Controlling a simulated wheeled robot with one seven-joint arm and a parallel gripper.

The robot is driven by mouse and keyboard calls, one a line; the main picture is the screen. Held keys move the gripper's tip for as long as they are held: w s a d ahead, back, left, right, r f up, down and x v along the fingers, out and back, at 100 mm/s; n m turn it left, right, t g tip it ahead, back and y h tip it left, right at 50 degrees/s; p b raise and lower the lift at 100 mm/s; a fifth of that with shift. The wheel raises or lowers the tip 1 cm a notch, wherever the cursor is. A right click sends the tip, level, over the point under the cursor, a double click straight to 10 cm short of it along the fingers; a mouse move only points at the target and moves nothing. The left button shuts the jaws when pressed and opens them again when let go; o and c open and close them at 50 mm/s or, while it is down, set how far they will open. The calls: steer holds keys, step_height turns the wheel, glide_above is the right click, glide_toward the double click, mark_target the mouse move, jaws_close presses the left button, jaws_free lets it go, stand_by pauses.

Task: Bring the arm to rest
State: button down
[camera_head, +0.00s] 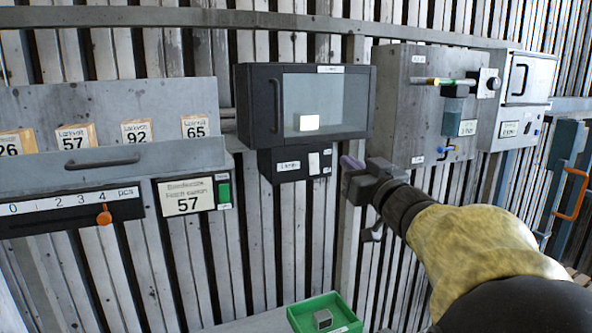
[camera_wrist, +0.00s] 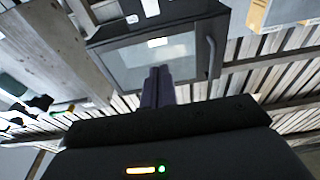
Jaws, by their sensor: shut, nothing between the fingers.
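My gripper (camera_head: 352,163) is shut and empty, with its purple-grey fingers together. In the head view it is held out in front of the wall, just right of and below the black glass-fronted cabinet (camera_head: 254,104). In the wrist view the closed fingers (camera_wrist: 158,72) point toward the same cabinet (camera_wrist: 207,32), whose front is seen tilted. My arm, in a yellow sleeve, reaches in from the lower right. I cannot tell the exact gap between the fingertips and the cabinet.
The cabinet's door is closed, with a bright block (camera_head: 306,123) behind its glass. A switch box (camera_head: 290,164) hangs below it. A green tray (camera_head: 299,316) holds a small metal block (camera_head: 323,319). Left is a numbered panel (camera_head: 160,172); right, a grey panel (camera_head: 400,90) with a pipe.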

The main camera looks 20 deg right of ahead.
steer(key=shift+w, duration=0.1)
steer(key=a+f+m+g+h+b, duration=0.1)
steer(key=a+f+g, duration=0.25)
steer(key=f, duration=0.85)
steer(key=a+f+m+g+h+b, duration=0.1)
steer(key=a+f+m+g+h, duration=0.2)
steer(key=f, duration=0.9)
steer(key=s+a+f+n+g+y+b, duration=0.1)
steer(key=s+a+f+g, duration=0.4)
steer(key=s+f, duration=0.2)
steer(key=s+a+f+n+g+y+b, duration=0.1)
steer(key=s+a+f+g, duration=0.5)
steer(key=f, duration=0.6)
steer(key=shift+s+a+n+y, duration=0.2)
steer(key=shift+s+n+y, duration=0.55)
steer(key=shift+s, duration=0.45)
steer(key=shift+w+f, duration=0.1)
